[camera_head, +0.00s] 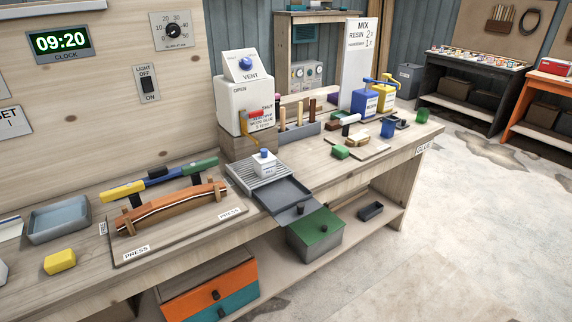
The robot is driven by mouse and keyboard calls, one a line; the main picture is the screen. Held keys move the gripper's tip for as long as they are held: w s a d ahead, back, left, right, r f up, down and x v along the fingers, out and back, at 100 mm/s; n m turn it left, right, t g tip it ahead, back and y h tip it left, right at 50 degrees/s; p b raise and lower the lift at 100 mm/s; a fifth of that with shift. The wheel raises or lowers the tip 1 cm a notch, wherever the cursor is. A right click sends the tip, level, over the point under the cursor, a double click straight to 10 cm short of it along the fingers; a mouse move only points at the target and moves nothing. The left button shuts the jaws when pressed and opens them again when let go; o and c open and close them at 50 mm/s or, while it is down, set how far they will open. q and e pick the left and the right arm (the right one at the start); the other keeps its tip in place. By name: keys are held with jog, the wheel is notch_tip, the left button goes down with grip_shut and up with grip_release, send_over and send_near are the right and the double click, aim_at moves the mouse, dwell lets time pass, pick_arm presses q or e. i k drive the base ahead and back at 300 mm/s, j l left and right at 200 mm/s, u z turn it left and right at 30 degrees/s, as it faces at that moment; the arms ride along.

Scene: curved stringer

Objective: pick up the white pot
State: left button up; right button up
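A small white pot (264,164) with a blue top and a dark label stands upright on the grey ribbed rack (240,175) on the workbench, below the white vent box. The label is too small to read for certain. Nothing is touching the pot from above. Neither of my grippers shows in the head view.
A dark shallow tray (284,196) lies in front of the pot. The white vent box (243,95) rises behind it. The curved wooden piece (170,208) sits in a press at left. Tool handles and bottles (382,92) crowd the right. The concrete floor is clear.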

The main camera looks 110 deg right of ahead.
aim_at(265, 170)
jog(key=z, duration=3.5)
jog(key=i+l+u, duration=0.15)
jog(key=l+u, duration=0.2)
jog(key=u, duration=0.15)
jog(key=i+l+u, duration=0.1)
jog(key=l+u, duration=0.35)
jog(key=j, duration=0.1)
